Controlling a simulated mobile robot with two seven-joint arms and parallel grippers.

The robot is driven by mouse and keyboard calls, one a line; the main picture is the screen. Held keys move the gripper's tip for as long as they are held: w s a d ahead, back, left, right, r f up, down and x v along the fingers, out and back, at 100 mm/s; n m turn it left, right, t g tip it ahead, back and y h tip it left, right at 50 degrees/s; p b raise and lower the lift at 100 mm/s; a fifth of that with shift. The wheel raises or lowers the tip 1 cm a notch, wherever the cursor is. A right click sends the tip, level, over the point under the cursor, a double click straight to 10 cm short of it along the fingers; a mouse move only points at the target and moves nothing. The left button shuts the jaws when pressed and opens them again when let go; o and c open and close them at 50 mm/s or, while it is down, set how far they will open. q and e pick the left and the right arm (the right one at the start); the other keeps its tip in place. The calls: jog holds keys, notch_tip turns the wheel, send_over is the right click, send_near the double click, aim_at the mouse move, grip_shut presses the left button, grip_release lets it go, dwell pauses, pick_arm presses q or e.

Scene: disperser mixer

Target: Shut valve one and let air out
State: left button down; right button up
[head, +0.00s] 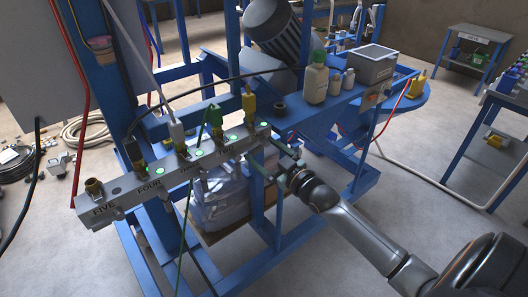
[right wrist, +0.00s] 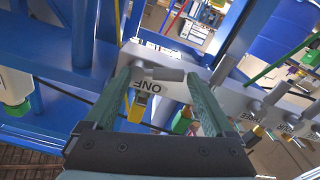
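The grey manifold (head: 128,197) runs across the blue frame, with stations marked FIVE, FOUR and others along its front. In the right wrist view, the plate marked ONE (right wrist: 146,98) faces me, with the grey lever of valve one (right wrist: 163,74) across it. My right gripper (head: 283,163) is at the manifold's right end. In the right wrist view it (right wrist: 159,80) is open, its green fingers on either side of the lever; I cannot tell whether they touch it. A yellow connector (head: 249,104) stands on top near that end. My left gripper is not in view.
Bottles (head: 315,80) and a grey box (head: 371,63) stand on the blue shelf behind my right gripper. Blue frame bars surround the manifold. Open floor lies to the right.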

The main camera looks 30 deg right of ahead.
jog(key=c, duration=1.1)
jog(key=shift+r+m+p, duration=0.4)
jog(key=shift+m+p, duration=0.1)
jog(key=shift+p, duration=0.35)
jog(key=shift+m+p, duration=0.65)
jog(key=shift+m, duration=0.35)
jog(key=o, duration=1.3)
jog(key=shift+o, duration=0.2)
jog(key=shift+s, duration=0.1)
jog(key=s+d, duration=0.1)
jog(key=s, duration=1.1)
jog(key=shift+s+b, duration=0.15)
jog(key=shift+b, duration=0.15)
